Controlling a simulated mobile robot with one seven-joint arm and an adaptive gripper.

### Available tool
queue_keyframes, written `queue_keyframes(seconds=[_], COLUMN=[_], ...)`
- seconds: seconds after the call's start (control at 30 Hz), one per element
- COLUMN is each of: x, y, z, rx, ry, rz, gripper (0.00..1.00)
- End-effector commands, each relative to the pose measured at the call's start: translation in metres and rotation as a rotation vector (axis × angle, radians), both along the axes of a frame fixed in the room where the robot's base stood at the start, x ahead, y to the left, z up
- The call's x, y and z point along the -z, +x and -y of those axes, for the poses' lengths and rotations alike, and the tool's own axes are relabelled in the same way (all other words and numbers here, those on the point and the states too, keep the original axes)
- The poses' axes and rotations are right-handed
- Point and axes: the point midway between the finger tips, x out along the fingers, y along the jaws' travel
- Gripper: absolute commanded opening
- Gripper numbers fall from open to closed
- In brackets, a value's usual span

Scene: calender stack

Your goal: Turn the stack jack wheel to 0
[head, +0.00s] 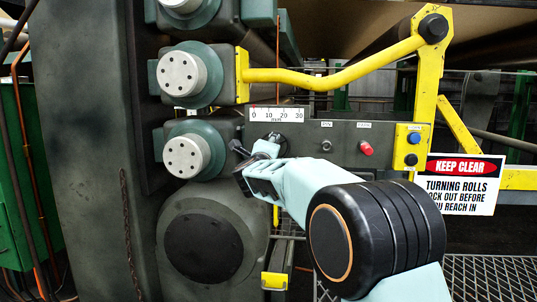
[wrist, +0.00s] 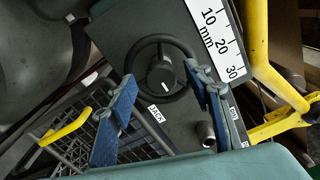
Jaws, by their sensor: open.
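The jack wheel (wrist: 188,50) is a dark round handwheel with a hub and a white mark, beside a JACK label (wrist: 157,114) in the wrist view. In the head view my gripper and arm hide most of it. My gripper (wrist: 159,76) is open, with one blue-padded finger on each side of the wheel in the picture. I cannot tell whether the fingers touch the rim. My gripper (head: 252,165) also shows in front of the panel in the head view.
A red button (head: 366,148) and a small knob (head: 326,145) sit right of the wheel. A yellow guard bar (head: 335,80) crosses above. Grey roll ends (head: 187,156) stand at left. A KEEP CLEAR sign (head: 460,184) hangs at right.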

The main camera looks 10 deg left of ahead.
Motion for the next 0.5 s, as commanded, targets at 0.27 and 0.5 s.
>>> queue_keyframes(seconds=[0.27, 0.5], x=[-0.002, -0.001], y=[-0.04, -0.083], z=[-0.002, -0.003], rx=[-0.002, -0.002], ry=[0.0, 0.001], rz=[0.002, 0.002], gripper=[0.46, 0.46])
